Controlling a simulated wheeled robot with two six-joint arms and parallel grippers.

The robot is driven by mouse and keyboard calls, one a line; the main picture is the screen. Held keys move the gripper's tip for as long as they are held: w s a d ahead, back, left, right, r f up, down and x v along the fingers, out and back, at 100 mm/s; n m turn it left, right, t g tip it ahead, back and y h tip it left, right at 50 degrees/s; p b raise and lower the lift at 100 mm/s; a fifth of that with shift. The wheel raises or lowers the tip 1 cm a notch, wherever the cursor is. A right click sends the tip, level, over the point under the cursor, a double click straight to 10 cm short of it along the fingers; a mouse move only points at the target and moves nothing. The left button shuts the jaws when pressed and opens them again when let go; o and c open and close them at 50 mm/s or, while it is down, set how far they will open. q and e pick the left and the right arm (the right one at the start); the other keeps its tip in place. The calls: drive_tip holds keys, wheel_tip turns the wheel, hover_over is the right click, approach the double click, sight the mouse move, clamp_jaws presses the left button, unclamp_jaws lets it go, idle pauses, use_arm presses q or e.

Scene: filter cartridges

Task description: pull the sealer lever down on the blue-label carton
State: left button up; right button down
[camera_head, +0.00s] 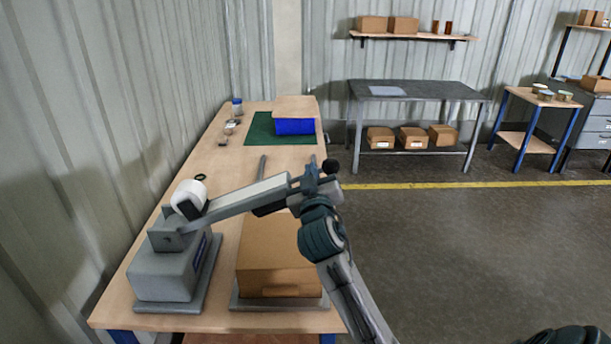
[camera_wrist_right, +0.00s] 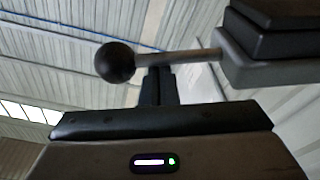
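The grey sealer (camera_head: 165,275) stands at the near left of the bench, with a white roll (camera_head: 188,197) on top. Its long arm (camera_head: 245,198) slopes up to the right over a brown carton (camera_head: 280,250). No blue label shows on that carton's visible faces. A lever with a black ball knob (camera_head: 331,166) sticks out of the arm's end; the knob also shows in the right wrist view (camera_wrist_right: 115,62). My right gripper (camera_head: 314,178) is at the lever rod beside the knob. Its fingers (camera_wrist_right: 158,85) look together, just below the rod; contact is unclear. My left gripper is out of view.
A corrugated wall runs close along the left. The floor right of the bench is open.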

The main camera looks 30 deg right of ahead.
use_arm(q)
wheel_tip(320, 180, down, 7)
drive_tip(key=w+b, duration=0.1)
drive_tip(key=b, duration=0.5)
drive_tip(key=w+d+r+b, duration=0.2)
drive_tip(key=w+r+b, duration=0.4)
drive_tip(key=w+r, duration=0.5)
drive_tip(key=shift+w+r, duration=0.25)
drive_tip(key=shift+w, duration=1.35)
use_arm(e)
drive_tip(key=s+d+f+m, duration=0.2)
drive_tip(key=d+f, duration=0.1)
drive_tip(key=f, duration=1.1)
drive_tip(key=shift+m+h, duration=0.3)
drive_tip(key=shift+m, duration=0.1)
